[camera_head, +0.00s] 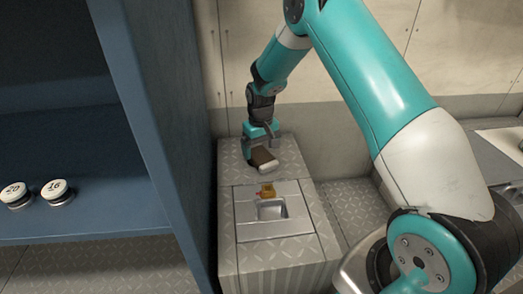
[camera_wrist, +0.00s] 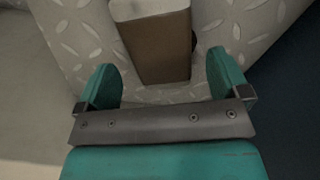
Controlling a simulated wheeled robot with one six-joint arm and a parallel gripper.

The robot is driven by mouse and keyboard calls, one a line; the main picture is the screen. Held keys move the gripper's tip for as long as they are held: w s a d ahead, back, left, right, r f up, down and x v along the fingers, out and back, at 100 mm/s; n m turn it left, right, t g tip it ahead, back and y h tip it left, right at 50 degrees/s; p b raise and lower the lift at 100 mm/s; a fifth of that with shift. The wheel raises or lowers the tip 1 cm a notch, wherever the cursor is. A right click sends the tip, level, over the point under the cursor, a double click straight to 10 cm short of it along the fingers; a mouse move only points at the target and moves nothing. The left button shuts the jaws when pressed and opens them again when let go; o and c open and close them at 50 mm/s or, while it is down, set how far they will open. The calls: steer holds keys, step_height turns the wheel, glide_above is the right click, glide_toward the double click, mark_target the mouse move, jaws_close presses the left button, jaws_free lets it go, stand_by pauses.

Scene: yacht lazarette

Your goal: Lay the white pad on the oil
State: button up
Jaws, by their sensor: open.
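My gripper (camera_head: 261,150) is open and hangs pointing down over the back of a diamond-plate locker top. A brown block with a pale grey-white end (camera_head: 266,162) is at its fingertips. In the wrist view the block (camera_wrist: 157,48) lies ahead of and partly between the two teal fingers (camera_wrist: 165,82), with a visible gap on each side. I cannot tell whether the block is the task's pad. A flat whitish sheet (camera_head: 503,141) lies on the bench at the far right, cut off by the frame edge. I cannot make out any oil.
The locker top (camera_head: 230,172) has a smooth hatch with a square recess (camera_head: 271,209) and a small yellow-and-red item (camera_head: 267,190) behind it.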

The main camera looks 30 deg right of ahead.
mark_target(261, 155)
steer(key=s+a+r+n+y+p, duration=0.1)
steer(key=s+a+r+p, duration=0.2)
steer(key=r, duration=0.6)
steer(key=s+a+r+n+p, duration=0.15)
steer(key=a+r, duration=0.25)
steer(key=r, duration=0.5)
steer(key=s+a+r+n+y, duration=0.1)
steer(key=s+a+r, duration=0.2)
steer(key=s, duration=0.6)
steer(key=s+a+r+n+y, duration=0.1)
steer(key=s+a+r, duration=0.3)
steer(key=s, duration=0.5)
steer(key=s+a+r+n+y, duration=0.1)
steer(key=s+a, duration=0.4)
steer(key=s, duration=0.5)
step_height(261, 155, up, 3)
steer(key=shift+f+n, duration=0.1)
steer(key=shift+n, duration=0.65)
